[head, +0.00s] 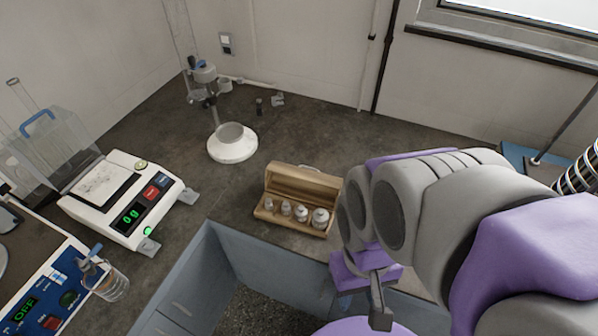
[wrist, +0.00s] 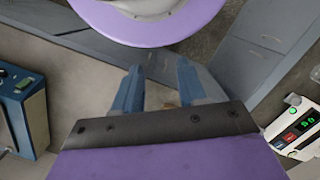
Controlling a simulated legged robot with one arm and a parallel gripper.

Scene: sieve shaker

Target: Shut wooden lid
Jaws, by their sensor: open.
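The wooden box stands on the dark counter in the middle of the head view, with its wooden lid (head: 303,182) raised at the back. Several metal weights (head: 300,212) of rising size sit in a row in the box base (head: 268,217). My gripper (head: 362,303) is in front of the counter, to the right of and nearer than the box, and apart from it. In the wrist view my gripper (wrist: 158,92) shows two blue fingers spread apart with nothing between them. The box does not show clearly in the wrist view.
A balance (head: 125,200) reading 0 g stands left of the box. A white-based stand (head: 232,145) is behind it. A glass beaker (head: 112,285) and a blue device (head: 45,300) are at lower left. The counter around the box is mostly clear. Grey cabinets (head: 190,280) line its front.

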